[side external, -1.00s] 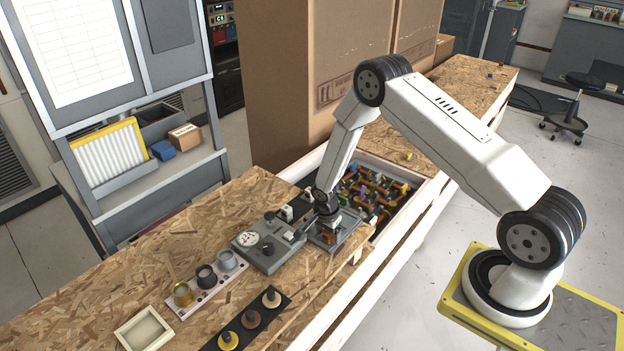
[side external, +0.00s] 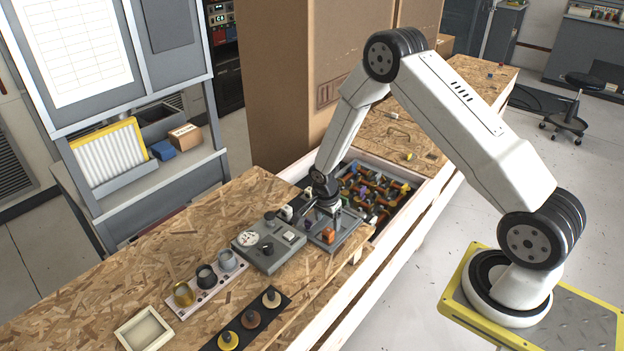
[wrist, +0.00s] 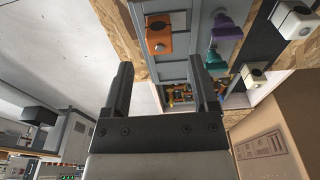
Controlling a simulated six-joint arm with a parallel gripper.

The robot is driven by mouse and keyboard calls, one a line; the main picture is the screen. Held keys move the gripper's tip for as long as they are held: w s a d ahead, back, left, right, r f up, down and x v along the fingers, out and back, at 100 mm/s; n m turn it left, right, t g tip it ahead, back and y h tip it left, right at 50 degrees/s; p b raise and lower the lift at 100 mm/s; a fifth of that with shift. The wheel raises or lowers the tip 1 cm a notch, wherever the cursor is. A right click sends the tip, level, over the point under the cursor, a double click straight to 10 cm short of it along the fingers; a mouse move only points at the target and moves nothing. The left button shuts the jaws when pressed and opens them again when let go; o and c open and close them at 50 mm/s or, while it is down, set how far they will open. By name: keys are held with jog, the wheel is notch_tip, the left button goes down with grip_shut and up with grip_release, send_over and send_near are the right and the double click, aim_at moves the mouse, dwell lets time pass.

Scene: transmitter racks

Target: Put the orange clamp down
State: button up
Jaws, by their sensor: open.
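The orange clamp (side external: 327,236) stands on a grey plate (side external: 346,229) at the edge of the wooden bench. In the wrist view the orange clamp (wrist: 158,42) is a block with a dark round hole, resting on the grey surface beyond my fingertips. My gripper (wrist: 159,80) is open, with a clear gap between its two fingers and nothing in it. In the side view my gripper (side external: 326,207) hangs just above and behind the clamp, apart from it as far as I can tell.
A grey box with a dial (side external: 268,247) stands left of the plate. A bin of mixed coloured parts (side external: 412,203) lies to the right behind it. The wrist view shows a purple piece (wrist: 226,24), a teal piece and white clamps (wrist: 296,20) nearby.

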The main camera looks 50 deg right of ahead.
notch_tip(320, 180, up, 7)
jog(key=shift+a, duration=0.45)
jog(key=shift+r, duration=0.1)
dwell(0.4)
jog(key=s+a+r+n+t, duration=0.1)
jog(key=s+a+r+n, duration=0.4)
jog(key=n, duration=0.4)
jog(key=s+a+r+n+t+y, duration=0.1)
jog(key=s+a+r+n, duration=0.4)
jog(key=s+r+n, duration=0.3)
jog(key=shift+s+n+t, duration=0.3)
jog(key=shift+s+n, duration=0.2)
jog(key=shift+s, duration=0.35)
jog(key=shift+a, duration=0.1)
